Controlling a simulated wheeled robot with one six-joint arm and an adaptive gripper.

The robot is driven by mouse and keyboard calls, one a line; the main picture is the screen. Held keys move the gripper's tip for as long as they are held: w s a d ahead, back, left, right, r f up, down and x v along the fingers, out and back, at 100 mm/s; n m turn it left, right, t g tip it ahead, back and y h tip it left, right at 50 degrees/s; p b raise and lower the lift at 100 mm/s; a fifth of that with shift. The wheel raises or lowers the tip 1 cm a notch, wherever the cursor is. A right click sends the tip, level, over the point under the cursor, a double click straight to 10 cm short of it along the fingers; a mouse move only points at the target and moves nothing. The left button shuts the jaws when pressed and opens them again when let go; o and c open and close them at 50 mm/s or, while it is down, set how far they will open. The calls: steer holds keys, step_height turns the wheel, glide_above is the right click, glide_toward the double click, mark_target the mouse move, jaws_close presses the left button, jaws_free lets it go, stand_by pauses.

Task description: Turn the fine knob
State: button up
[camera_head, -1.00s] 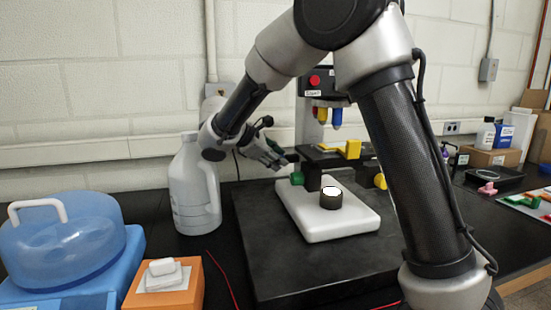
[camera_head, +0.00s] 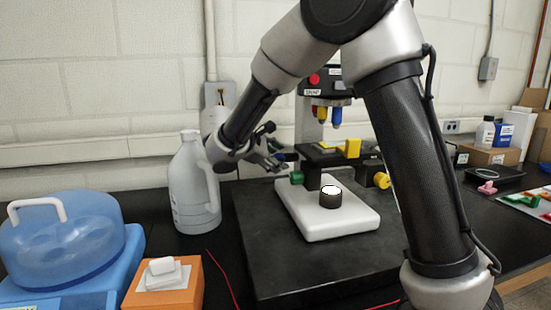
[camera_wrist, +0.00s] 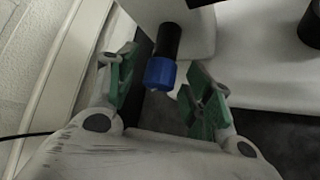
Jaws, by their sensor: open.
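A microscope (camera_head: 310,120) stands at the back of the black slab. A blue knob (camera_wrist: 160,73) on a black shaft sticks out from its pale body in the wrist view. The blue knob also shows small in the head view (camera_head: 288,156), just above a green knob (camera_head: 296,177). A yellow knob (camera_head: 381,180) is on the right side. No label shows which knob is the fine one. My gripper (camera_head: 270,148) is open at the microscope's left side. In the wrist view, its green-padded fingers (camera_wrist: 160,88) lie on either side of the blue knob, apart from it.
A white jug (camera_head: 192,190) stands close to the left of my gripper. A dark round eyepiece-like cylinder (camera_head: 331,199) sits on the microscope's white base (camera_head: 325,226). A blue tub (camera_head: 65,240) and orange box (camera_head: 165,290) are at front left. The slab's front is clear.

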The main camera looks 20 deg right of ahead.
steer(key=v, duration=1.2)
stand_by(0.3)
stand_by(0.4)
